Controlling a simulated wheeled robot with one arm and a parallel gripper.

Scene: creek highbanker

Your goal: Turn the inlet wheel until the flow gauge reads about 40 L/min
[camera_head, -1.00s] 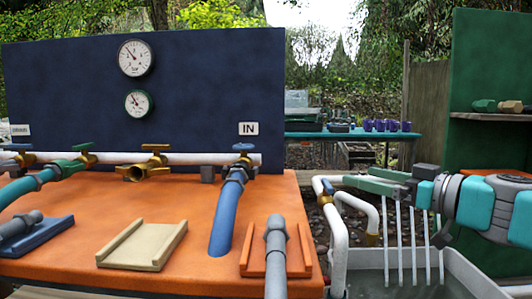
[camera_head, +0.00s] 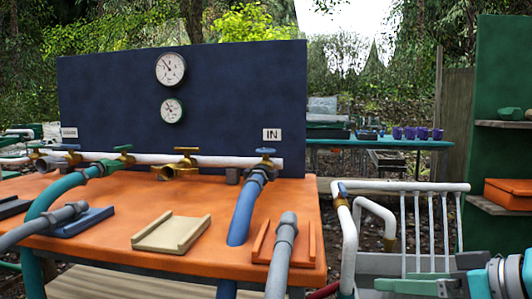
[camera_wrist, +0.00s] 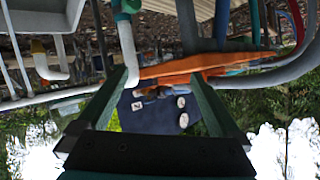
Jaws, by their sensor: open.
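Two round white dials hang on the dark blue board (camera_head: 110,105): a larger upper gauge (camera_head: 170,69) and a smaller lower gauge (camera_head: 172,110). Their figures are too small to read, and I cannot tell which is the flow gauge. My gripper (camera_head: 415,285) is at the lower right, apart from the wheel. In the wrist view my gripper (camera_wrist: 160,80) is open and empty, with the board upside down beyond its fingers.
The orange bench (camera_head: 195,205) carries a beige cradle (camera_head: 172,232) and an orange cradle (camera_head: 262,245) with a grey hose. More valves line the white pipe. A white spray-pipe frame (camera_head: 410,186) stands between my gripper and the bench. A green shelf unit (camera_head: 500,80) is at right.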

